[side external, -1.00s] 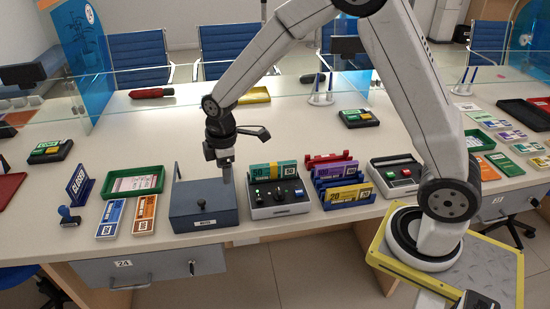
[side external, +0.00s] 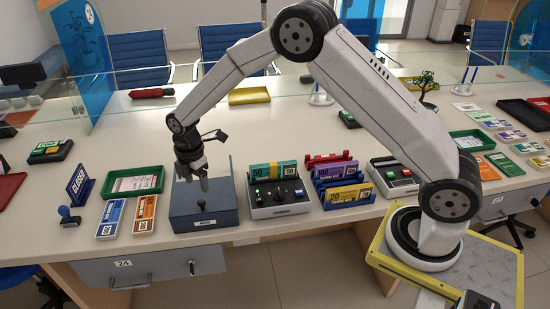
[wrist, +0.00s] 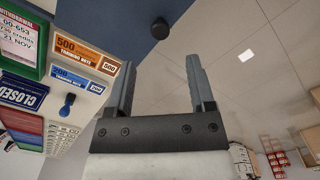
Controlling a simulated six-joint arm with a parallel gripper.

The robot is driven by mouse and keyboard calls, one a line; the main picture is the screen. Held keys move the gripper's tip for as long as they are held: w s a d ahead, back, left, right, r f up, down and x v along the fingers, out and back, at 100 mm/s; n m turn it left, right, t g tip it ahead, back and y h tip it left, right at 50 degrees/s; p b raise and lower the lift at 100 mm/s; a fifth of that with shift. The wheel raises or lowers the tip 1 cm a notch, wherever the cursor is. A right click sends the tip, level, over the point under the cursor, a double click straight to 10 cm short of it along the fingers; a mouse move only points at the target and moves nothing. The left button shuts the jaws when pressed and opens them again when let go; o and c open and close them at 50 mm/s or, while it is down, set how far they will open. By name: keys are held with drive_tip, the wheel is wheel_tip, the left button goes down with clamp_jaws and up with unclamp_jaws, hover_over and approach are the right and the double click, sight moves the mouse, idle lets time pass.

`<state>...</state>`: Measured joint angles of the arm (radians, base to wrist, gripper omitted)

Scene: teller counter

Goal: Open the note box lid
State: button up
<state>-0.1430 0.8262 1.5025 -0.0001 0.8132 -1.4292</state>
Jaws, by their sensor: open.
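The note box (side external: 185,217) is a dark blue-grey box at the counter's front edge. Its lid looks shut, with a small dark knob (side external: 201,203) near the front edge. A thin upright panel (side external: 234,180) shows at the box's right side. My gripper (side external: 196,184) is open and empty, pointing down above the lid, just behind the knob in the side view. In the wrist view, the knob (wrist: 160,28) lies beyond my open fingertips (wrist: 160,62), roughly in line with the gap between them. It is not between the fingers.
A switch box (side external: 278,208) with notes behind it stands close to the right. Note bundles (side external: 145,213), a blue stamp (side external: 66,214) and a CLOSED sign (side external: 78,186) are to the left. A drawer (side external: 150,268) is below the counter. Free counter lies behind the box.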

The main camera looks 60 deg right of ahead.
sight(201, 201)
drive_tip(key=shift+f, duration=3.4)
clamp_jaws()
drive_tip(key=shift+r, duration=0.1)
